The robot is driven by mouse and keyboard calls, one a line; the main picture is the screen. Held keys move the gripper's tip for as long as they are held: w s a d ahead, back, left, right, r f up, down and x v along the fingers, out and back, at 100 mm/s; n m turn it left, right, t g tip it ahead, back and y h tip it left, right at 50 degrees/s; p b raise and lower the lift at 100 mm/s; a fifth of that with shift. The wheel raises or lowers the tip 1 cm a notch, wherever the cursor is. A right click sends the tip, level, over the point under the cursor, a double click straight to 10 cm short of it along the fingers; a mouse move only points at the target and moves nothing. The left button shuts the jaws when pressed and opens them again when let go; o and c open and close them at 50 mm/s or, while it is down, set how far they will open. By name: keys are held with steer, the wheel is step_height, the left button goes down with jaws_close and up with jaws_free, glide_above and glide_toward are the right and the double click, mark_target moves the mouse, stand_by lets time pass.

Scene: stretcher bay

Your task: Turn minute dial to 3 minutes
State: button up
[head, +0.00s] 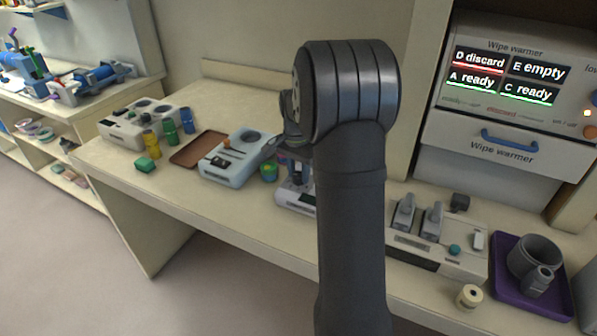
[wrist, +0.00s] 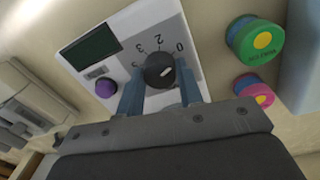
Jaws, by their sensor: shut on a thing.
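The minute dial (wrist: 156,66) is a round black knob with a white mark, on a pale timer unit (wrist: 118,66). In the head view the timer unit (head: 294,196) is partly hidden behind my arm, and the dial cannot be made out.
The timer has a dark screen (wrist: 90,45) and a purple button (wrist: 106,88). Green (wrist: 254,41) and pink (wrist: 255,91) round-topped items stand close to its right. A pale-blue device (head: 228,172) stands left of the timer in the head view.

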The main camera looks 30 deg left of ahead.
steer(key=n, duration=0.4)
steer(key=shift+n, duration=0.3)
steer(key=n, duration=0.4)
steer(key=shift+n, duration=0.3)
steer(key=n, duration=0.4)
steer(key=shift+t, duration=0.3)
steer(key=shift+n, duration=2.1)
steer(key=o, duration=1)
steer(key=shift+c, duration=0.2)
